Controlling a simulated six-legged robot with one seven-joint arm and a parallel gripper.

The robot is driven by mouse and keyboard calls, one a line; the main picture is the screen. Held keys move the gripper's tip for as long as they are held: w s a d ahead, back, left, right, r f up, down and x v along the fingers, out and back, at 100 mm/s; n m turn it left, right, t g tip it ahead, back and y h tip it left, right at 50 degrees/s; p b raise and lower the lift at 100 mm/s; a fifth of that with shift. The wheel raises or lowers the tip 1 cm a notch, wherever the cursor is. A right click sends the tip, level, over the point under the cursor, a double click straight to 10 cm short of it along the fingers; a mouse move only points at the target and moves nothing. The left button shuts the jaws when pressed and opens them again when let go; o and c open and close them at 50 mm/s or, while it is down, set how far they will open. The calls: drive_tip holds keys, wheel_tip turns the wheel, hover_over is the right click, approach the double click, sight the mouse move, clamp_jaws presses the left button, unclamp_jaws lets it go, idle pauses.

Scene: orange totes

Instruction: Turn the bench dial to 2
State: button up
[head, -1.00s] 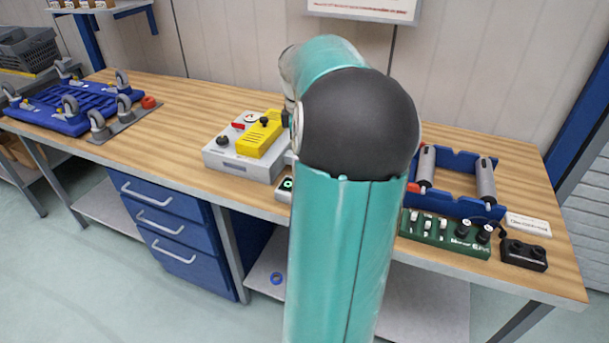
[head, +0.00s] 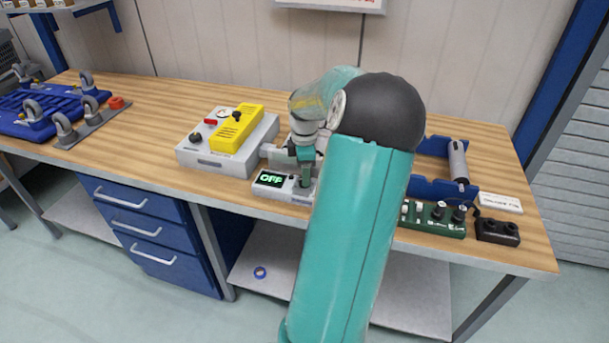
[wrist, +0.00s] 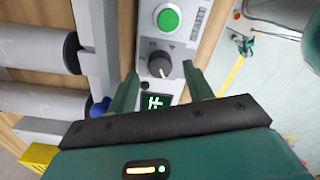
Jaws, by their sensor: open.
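The bench dial (wrist: 160,65) is a dark round knob with a white pointer mark on a grey control box, between a green button (wrist: 168,19) and a small display (wrist: 156,102). In the head view the display (head: 271,180) reads OFF in green; the dial is hidden there behind my gripper. My gripper (wrist: 160,71) is open, with one green finger on each side of the dial. I cannot tell whether either finger touches it. In the head view my gripper (head: 305,175) points down over the control box at the bench's front edge.
A grey box with a yellow pendant (head: 237,128) stands left of the dial. A blue frame with rollers (head: 458,162), a green switch board (head: 432,218) and a black box (head: 497,231) are to the right. A blue wheeled base (head: 45,110) lies far left.

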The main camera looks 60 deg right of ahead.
drive_tip(key=shift+f, duration=1.05)
drive_tip(key=c, duration=1)
drive_tip(key=shift+o, duration=0.2)
drive_tip(key=shift+r+m, duration=0.1)
drive_tip(key=shift+m, duration=0.4)
drive_tip(key=m, duration=0.4)
drive_tip(key=shift+w+m, duration=0.1)
drive_tip(key=shift+m, duration=0.2)
drive_tip(key=m, duration=0.6)
drive_tip(key=shift+m, duration=0.3)
drive_tip(key=m, duration=1.1)
drive_tip(key=shift+m, duration=0.3)
